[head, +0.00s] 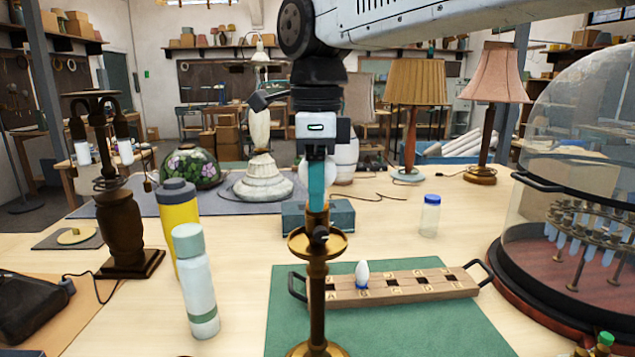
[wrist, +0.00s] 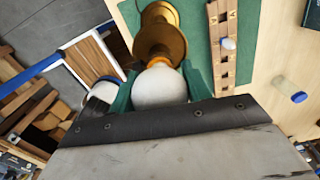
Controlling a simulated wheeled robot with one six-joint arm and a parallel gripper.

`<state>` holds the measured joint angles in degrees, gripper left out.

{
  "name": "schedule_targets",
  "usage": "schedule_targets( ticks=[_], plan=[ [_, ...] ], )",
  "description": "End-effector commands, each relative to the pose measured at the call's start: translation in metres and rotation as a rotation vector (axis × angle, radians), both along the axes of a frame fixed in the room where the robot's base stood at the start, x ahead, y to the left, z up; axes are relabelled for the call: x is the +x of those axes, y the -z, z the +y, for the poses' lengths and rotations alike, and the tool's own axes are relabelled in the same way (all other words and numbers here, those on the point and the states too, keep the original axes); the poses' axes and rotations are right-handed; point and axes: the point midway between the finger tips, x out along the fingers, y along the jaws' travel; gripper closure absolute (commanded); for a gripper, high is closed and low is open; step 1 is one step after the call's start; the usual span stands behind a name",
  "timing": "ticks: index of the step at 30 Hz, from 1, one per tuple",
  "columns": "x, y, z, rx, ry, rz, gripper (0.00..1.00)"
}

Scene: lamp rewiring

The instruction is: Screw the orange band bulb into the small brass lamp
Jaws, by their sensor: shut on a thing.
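The small brass lamp (head: 317,285) stands upright at the front middle, with a round dish below its socket; its brass dish (wrist: 160,38) shows at the top of the wrist view. My gripper (head: 317,188), with teal fingers, points down right over the lamp's socket. It is shut on a white round bulb (wrist: 160,88), which sits between the fingers in the wrist view. An orange-tan strip shows at the bulb's neck, where it meets the brass. The bulb is upright in line with the socket; how far its base is in is hidden.
A wooden rack (head: 410,288) on the green mat (head: 440,335) holds a blue-banded bulb (head: 362,274). A white bottle (head: 196,285) and a yellow bottle (head: 178,225) stand left. A small blue-capped jar (head: 430,216) and a glass dome (head: 590,150) stand right.

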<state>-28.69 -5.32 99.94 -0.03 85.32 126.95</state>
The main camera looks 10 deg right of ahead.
Motion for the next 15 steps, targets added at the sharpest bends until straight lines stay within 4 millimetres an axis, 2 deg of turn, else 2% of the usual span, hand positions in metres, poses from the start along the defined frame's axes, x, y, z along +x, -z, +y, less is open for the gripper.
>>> schedule_targets(
  ticks=[9,11,15],
  plan=[
    [0.0,0.0001,0.0,0.0,0.024,0.0,0.75],
    [0.0001,0.0002,0.0,0.0,0.074,0.0,0.75],
    [0.0002,0.0004,-0.0001,0.0,0.28,0.0,0.75]
  ],
)
